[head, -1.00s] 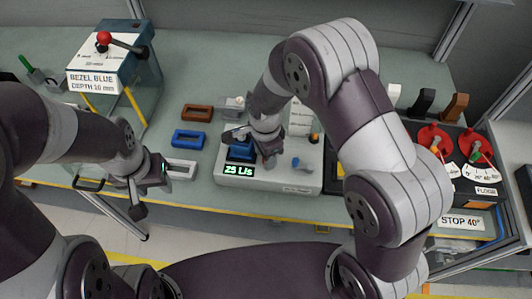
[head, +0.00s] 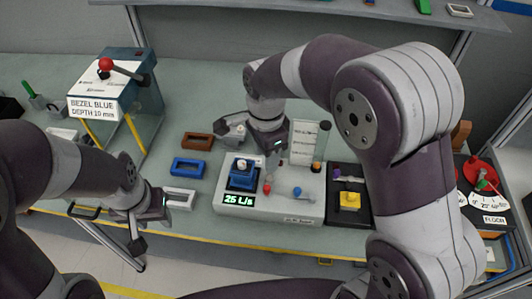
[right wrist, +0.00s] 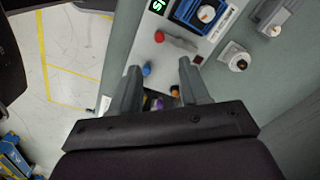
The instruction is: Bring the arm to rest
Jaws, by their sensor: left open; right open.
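My right arm reaches over the bench from the right in the head view. Its open, empty gripper (head: 274,150) is over the back part of the grey test console (head: 283,208), apart from the blue module (head: 242,178) there. The right wrist view shows the right gripper's spread fingers (right wrist: 160,85) with nothing between them and part of the console beyond. My left gripper (head: 142,215) is open at the bench's front edge, left of the console, close to the white bezel (head: 181,199). No held object shows in either gripper.
The console display (head: 238,200) reads 25 L/s. Blue (head: 189,167) and brown (head: 198,141) bezels lie left of it. A press box with a red knob (head: 106,64) stands back left. A black tray with a yellow block (head: 349,200) and red dials (head: 480,172) are to the right.

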